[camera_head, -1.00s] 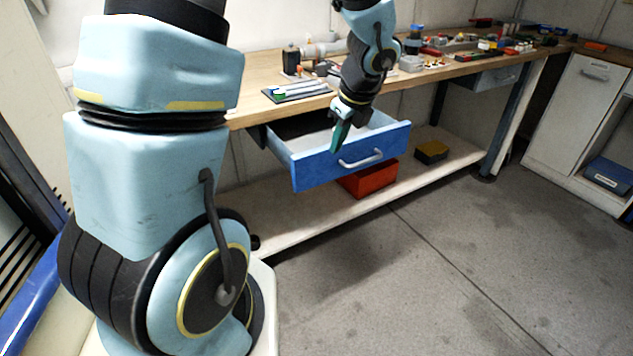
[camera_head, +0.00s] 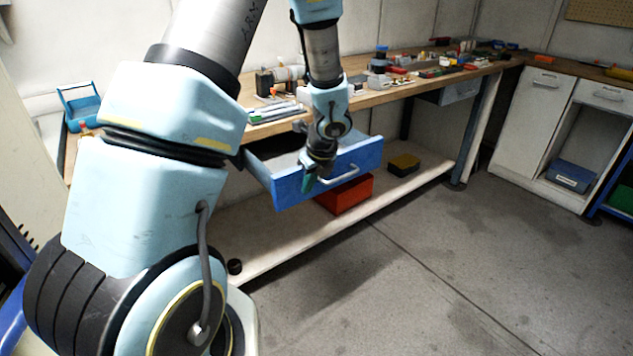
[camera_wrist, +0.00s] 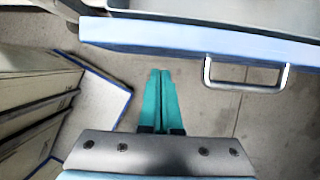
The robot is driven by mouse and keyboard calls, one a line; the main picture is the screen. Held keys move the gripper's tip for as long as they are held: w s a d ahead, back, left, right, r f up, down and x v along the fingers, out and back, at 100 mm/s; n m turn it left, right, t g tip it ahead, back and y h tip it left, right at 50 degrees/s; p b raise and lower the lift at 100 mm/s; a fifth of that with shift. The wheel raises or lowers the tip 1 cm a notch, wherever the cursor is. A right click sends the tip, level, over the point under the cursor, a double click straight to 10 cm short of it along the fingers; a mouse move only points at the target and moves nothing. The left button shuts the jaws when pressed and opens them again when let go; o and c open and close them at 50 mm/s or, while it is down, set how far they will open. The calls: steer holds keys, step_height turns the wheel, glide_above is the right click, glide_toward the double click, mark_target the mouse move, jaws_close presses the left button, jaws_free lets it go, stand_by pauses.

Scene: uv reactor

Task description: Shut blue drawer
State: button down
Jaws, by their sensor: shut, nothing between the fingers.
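The blue drawer (camera_head: 342,167) hangs open under the workbench, pulled out toward the room. Its grey handle (camera_head: 338,174) is on the front panel. In the wrist view the drawer's front edge (camera_wrist: 190,40) crosses the top, with the handle (camera_wrist: 245,76) right of my fingers. My gripper (camera_head: 307,186) is at the drawer's front, left of the handle. In the wrist view my gripper (camera_wrist: 160,75) has its teal fingers together and empty, just short of the drawer front. I cannot tell whether it touches the panel.
A red box (camera_head: 345,195) and a dark yellow-topped box (camera_head: 404,164) stand on the bench's lower shelf (camera_head: 290,235). Small parts and tools cover the benchtop (camera_head: 375,97). A white cabinet (camera_head: 530,125) stands at the right. The floor (camera_head: 430,260) in front is clear.

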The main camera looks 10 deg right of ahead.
steer(key=shift+w+a, duration=0.25)
steer(key=shift+w, duration=0.35)
